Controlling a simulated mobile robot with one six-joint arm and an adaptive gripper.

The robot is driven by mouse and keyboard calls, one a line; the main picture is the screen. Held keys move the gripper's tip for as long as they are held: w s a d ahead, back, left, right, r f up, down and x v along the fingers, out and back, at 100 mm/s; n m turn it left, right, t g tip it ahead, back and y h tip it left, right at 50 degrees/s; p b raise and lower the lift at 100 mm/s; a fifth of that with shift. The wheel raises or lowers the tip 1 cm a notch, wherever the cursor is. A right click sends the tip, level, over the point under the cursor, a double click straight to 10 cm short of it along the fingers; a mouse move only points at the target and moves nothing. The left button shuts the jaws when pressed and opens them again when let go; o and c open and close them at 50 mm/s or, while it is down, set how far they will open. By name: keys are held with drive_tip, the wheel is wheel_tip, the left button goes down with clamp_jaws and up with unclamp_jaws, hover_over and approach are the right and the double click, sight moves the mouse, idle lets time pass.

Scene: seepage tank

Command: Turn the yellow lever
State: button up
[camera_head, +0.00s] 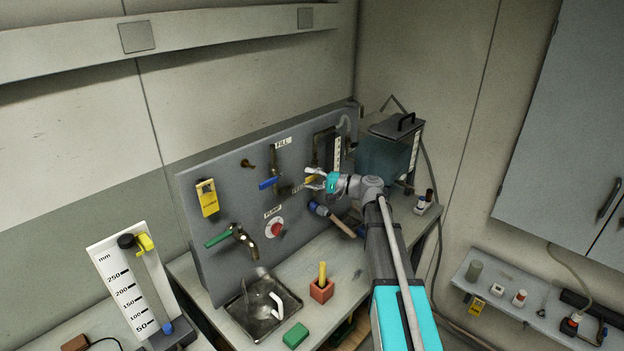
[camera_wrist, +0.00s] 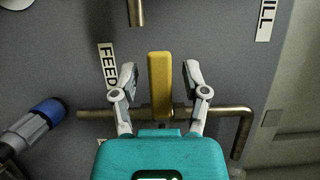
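The yellow lever (camera_wrist: 160,84) stands out from a brass pipe (camera_wrist: 95,114) on the grey panel, next to a label reading FEED (camera_wrist: 107,66). In the wrist view it lies between the two fingers of my gripper (camera_wrist: 160,80), with a gap on each side. My gripper is open, and its fingers do not appear to touch the lever. In the head view my gripper (camera_head: 313,180) is at the panel, and only a small part of the yellow lever (camera_head: 310,180) shows beside it.
The panel (camera_head: 235,170) also carries a blue lever (camera_head: 268,183), a green-handled tap (camera_head: 218,239) and a red pump button (camera_head: 276,228).

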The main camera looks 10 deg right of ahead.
clamp_jaws()
drive_tip(key=shift+a, duration=0.25)
